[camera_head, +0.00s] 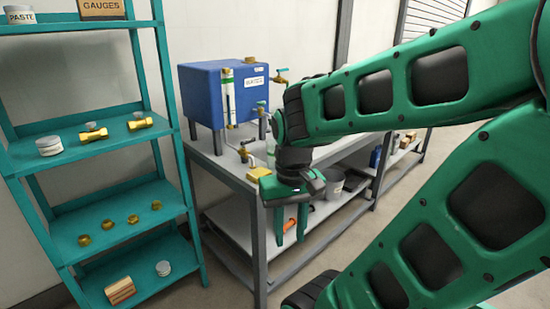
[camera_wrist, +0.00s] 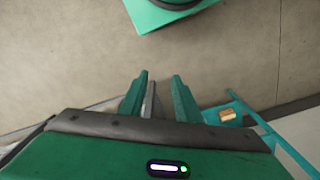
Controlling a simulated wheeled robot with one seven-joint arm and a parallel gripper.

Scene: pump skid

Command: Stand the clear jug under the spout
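My gripper (camera_head: 290,228) hangs fingers-down in front of the workbench's front edge, its tips below the bench top. In the wrist view its two fingers (camera_wrist: 160,85) are apart, with nothing held between them. A blue tank (camera_head: 212,92) with a white label stands on the bench. I cannot make out the clear jug for certain; my arm hides part of the bench top.
The workbench (camera_head: 212,161) has a lower shelf with a grey bucket (camera_head: 333,184) and an orange-handled item. A yellow block (camera_head: 259,173) lies at the bench's front edge. A teal rack (camera_head: 110,143) with jars and brass fittings stands at left. Floor between is clear.

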